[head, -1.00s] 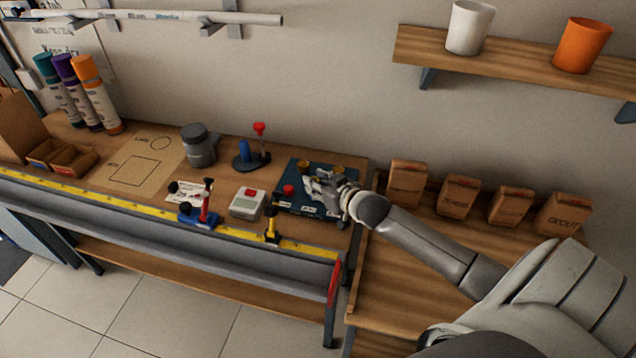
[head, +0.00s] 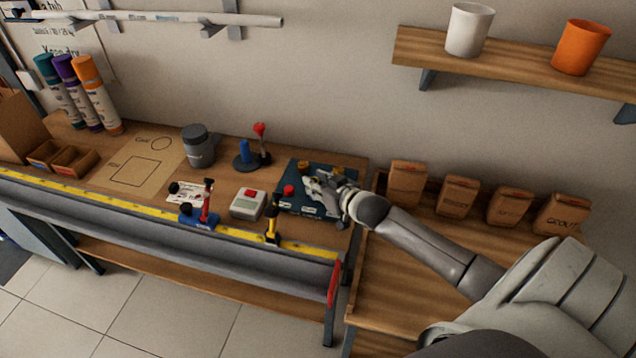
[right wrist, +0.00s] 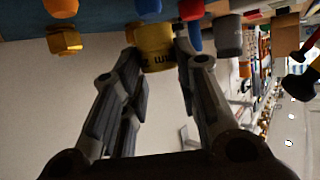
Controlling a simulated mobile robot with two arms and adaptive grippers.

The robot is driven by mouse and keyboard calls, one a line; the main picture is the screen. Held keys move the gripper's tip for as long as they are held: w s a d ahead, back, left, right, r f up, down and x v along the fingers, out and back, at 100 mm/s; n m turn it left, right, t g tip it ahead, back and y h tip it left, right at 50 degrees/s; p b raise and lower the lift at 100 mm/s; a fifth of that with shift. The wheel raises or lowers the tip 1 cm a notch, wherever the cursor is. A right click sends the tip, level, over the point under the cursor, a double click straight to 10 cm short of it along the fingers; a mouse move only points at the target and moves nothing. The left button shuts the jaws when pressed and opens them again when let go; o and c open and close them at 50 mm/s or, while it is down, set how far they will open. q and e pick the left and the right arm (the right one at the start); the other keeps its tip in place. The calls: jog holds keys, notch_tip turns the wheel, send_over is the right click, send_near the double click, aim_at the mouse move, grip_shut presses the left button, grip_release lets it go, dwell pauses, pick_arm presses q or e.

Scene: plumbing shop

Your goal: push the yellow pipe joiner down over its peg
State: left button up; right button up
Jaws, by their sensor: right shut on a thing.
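The yellow pipe joiner (right wrist: 156,47) is a short cylinder with dark lettering, seen in the right wrist view between my fingertips. My right gripper (right wrist: 158,55) is shut on it. In the head view my right gripper (head: 316,186) is over the dark blue board (head: 290,207) on the bench, and it hides the joiner there. The wrist picture shows the board side at the top, so the joiner is close to the board. The peg is not clearly visible, and I cannot tell how far the joiner sits on it. My left gripper is not in view.
On the board are a red knob (head: 288,190) and brass-coloured fittings (head: 305,166). Several brown packets (head: 407,183) stand at the right.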

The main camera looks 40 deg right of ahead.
jog(key=shift+p, duration=0.55)
dwell(0.8)
jog(key=shift+f, duration=0.25)
jog(key=shift+f+b, duration=0.75)
jog(key=shift+f, duration=0.1)
jog(key=shift+f, duration=0.1)
jog(key=o, duration=0.8)
jog(key=shift+s, duration=0.1)
jog(key=v, duration=1.2)
